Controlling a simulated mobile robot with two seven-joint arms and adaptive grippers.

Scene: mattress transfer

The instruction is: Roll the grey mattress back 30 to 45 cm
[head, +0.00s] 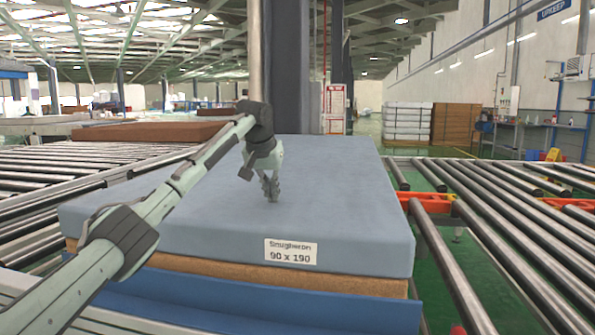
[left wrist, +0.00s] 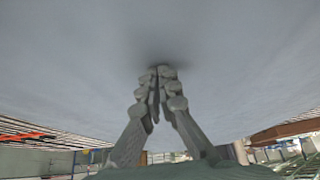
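The grey mattress (head: 330,200) is a blue-grey slab with a white label reading "Snugheron 90 x 190" on its near side. It lies flat on a brown layer. My left gripper (head: 271,196) points down at the middle of its top, with the arm reaching in from the left. In the left wrist view the mattress top (left wrist: 70,60) fills the upper picture. The fingers (left wrist: 160,74) are together at the tips with nothing seen between them. A dark shadow lies right at the tips; I cannot tell whether they touch the surface. My right gripper is not in view.
A roller conveyor (head: 490,210) with orange parts runs along the right, and more rollers (head: 60,170) lie to the left. A dark pillar (head: 287,70) stands behind the mattress. A blue layer (head: 250,305) shows at the near edge. Brown slabs (head: 150,131) lie farther back left.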

